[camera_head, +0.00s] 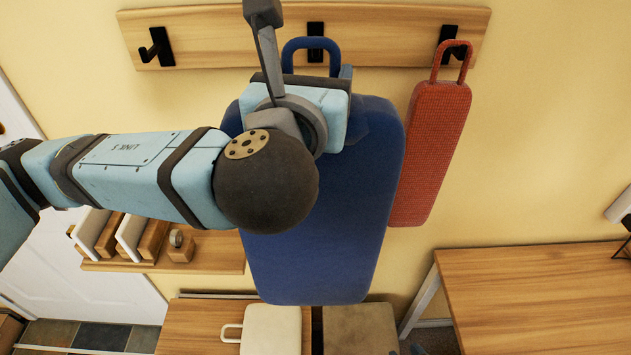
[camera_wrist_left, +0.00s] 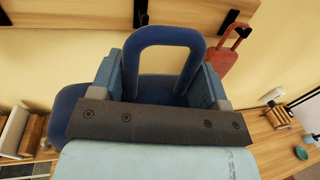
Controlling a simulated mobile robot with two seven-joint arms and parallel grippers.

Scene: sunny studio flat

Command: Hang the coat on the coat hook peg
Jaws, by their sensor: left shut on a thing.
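The coat (camera_head: 325,220) is a dark blue slab-like shape with a stiff loop (camera_head: 310,45) on top. My left gripper (camera_head: 310,80) is shut on the coat just below the loop; in the wrist view its fingers (camera_wrist_left: 158,85) flank the loop's base. The coat hangs roughly upright, slightly tilted. A wooden rail on the wall carries black pegs. The middle peg (camera_head: 316,42) shows through the loop in the head view. In the wrist view the middle peg (camera_wrist_left: 140,12) appears above the loop, so the loop seems in front of it. The left peg (camera_head: 156,47) is bare. My right gripper is not in view.
A red bag-like item (camera_head: 432,150) hangs by its loop at the right peg (camera_head: 448,45), close beside the coat. A shelf (camera_head: 215,255) with small items is lower left. A cream item (camera_head: 272,330) sits on a bench below. A wooden desk (camera_head: 540,290) stands at right.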

